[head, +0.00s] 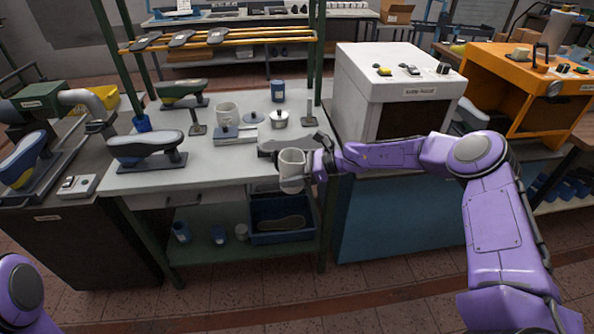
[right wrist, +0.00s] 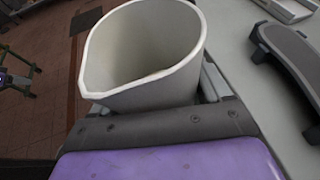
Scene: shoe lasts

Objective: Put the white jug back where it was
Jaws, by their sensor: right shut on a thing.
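The white jug (head: 291,166) is upright in my right gripper (head: 308,168), at the front edge of the grey workbench (head: 222,158). It shows large in the right wrist view (right wrist: 145,55), open at the top, with its spout toward the lower left. My right gripper is shut on the jug from its right side; the fingertips are mostly hidden behind the jug. Another whitish mug-like vessel (head: 227,113) stands farther back on the bench. My left gripper is out of view; only a piece of my left arm shows at the lower left.
A shoe last on a stand (head: 145,146) is on the bench's left. A lidded metal pot (head: 280,119) and a blue tin (head: 278,91) stand behind the jug. A white heater box (head: 390,75) is to the right. A blue crate (head: 283,238) sits on the shelf below.

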